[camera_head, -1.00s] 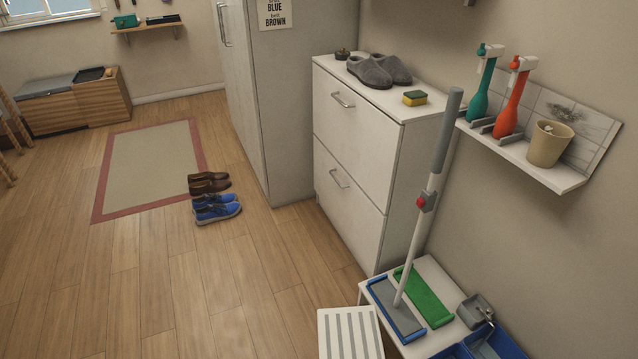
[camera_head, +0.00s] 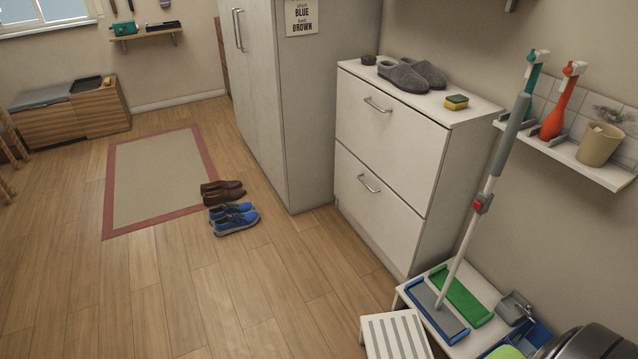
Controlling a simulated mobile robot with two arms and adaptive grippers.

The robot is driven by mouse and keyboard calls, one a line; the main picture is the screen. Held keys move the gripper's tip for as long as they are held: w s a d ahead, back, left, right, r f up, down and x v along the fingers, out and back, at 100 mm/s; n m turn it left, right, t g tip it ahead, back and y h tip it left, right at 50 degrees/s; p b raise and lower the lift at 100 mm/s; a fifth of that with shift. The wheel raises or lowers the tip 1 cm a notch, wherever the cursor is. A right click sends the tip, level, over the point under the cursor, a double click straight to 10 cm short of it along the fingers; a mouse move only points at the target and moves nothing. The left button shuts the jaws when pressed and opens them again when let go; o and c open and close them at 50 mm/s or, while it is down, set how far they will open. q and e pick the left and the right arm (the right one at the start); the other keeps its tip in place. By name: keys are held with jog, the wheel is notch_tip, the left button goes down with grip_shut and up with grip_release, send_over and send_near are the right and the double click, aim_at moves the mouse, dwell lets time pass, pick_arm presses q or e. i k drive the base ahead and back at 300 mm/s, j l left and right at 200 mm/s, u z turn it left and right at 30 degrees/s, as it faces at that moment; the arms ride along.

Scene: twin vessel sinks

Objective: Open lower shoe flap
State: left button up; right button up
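A white shoe cabinet (camera_head: 412,247) stands against the wall at centre right, with two flaps one above the other. The lower shoe flap (camera_head: 372,205) is closed and has a metal bar handle (camera_head: 368,183) near its top. The upper flap (camera_head: 385,130) is closed too, with its own bar handle (camera_head: 377,105). Neither of my grippers shows in the head view.
Grey slippers (camera_head: 408,77) and a sponge (camera_head: 456,102) lie on the cabinet top. A mop (camera_head: 483,200) leans beside its right side, above a low white bench (camera_head: 484,291). A slatted stool (camera_head: 393,336) stands in front. Brown shoes (camera_head: 222,192) and blue shoes (camera_head: 235,218) sit left; floor between is clear.

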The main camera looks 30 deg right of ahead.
aim_at(396, 226)
jog(key=i+j+z, duration=0.1)
jog(key=i+j, duration=0.15)
jog(key=i, duration=0.3)
jog(key=i+j+z, duration=0.15)
jog(key=i+j, duration=0.15)
jog(key=i, duration=0.25)
jog(key=i+j+z, duration=0.1)
jog(key=i+j, duration=0.25)
jog(key=i, duration=0.2)
